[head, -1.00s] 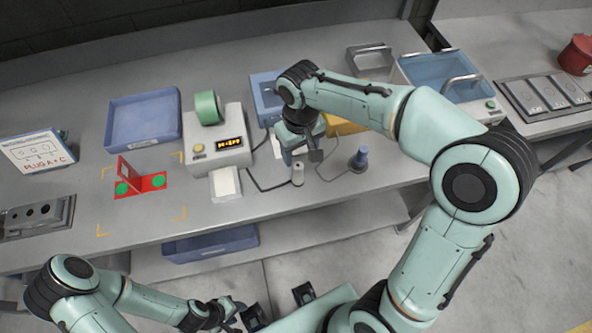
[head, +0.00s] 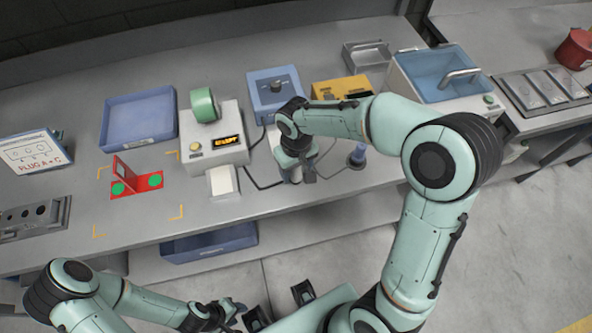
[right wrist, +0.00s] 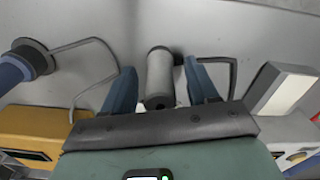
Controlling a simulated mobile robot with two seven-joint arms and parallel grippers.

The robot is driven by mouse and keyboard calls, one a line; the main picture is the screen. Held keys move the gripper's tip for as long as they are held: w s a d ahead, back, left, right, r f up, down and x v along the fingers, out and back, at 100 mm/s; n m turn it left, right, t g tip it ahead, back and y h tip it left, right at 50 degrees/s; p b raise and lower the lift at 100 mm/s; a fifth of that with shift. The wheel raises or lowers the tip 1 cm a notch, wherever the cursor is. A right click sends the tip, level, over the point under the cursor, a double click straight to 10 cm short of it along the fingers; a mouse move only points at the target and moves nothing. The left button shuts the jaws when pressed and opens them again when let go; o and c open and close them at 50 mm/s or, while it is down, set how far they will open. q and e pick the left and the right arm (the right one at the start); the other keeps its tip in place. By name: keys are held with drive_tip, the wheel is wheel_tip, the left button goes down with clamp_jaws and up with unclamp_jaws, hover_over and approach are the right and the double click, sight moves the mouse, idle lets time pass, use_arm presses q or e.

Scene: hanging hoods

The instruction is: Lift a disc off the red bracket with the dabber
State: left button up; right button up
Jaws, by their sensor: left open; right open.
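The red bracket (head: 138,189) lies on the left of the bench, with a flat plate and an upright fin. Two green discs sit on it, a left one (head: 118,188) and a right one (head: 155,180). My right gripper (head: 301,177) is low over the front of the bench. In the right wrist view its open jaws (right wrist: 163,92) stand either side of a grey cylinder (right wrist: 160,74), probably the dabber; contact is not clear. In the head view the gripper mostly hides this cylinder. My left gripper (head: 226,309) is open and empty at the bottom, off the bench.
A blue knobbed tool (head: 357,154) with a cord stands right of my right gripper. A white box with a display (head: 214,140) and green roll, a white pad (head: 222,181) and a blue tray (head: 139,118) are to the left. Bench around the bracket is clear.

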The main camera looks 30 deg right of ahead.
clamp_jaws()
drive_tip(key=shift+r, duration=0.1)
use_arm(q)
drive_tip(key=w+r+p, duration=0.2)
drive_tip(key=r, duration=0.1)
drive_tip(key=shift+w+r+p, duration=0.15)
drive_tip(key=shift+r+p, duration=0.1)
drive_tip(key=shift+p, duration=0.15)
use_arm(e)
wheel_tip(320, 180, up, 20)
drive_tip(key=c, duration=0.9)
unclamp_jaws()
drive_tip(key=shift+c, duration=0.2)
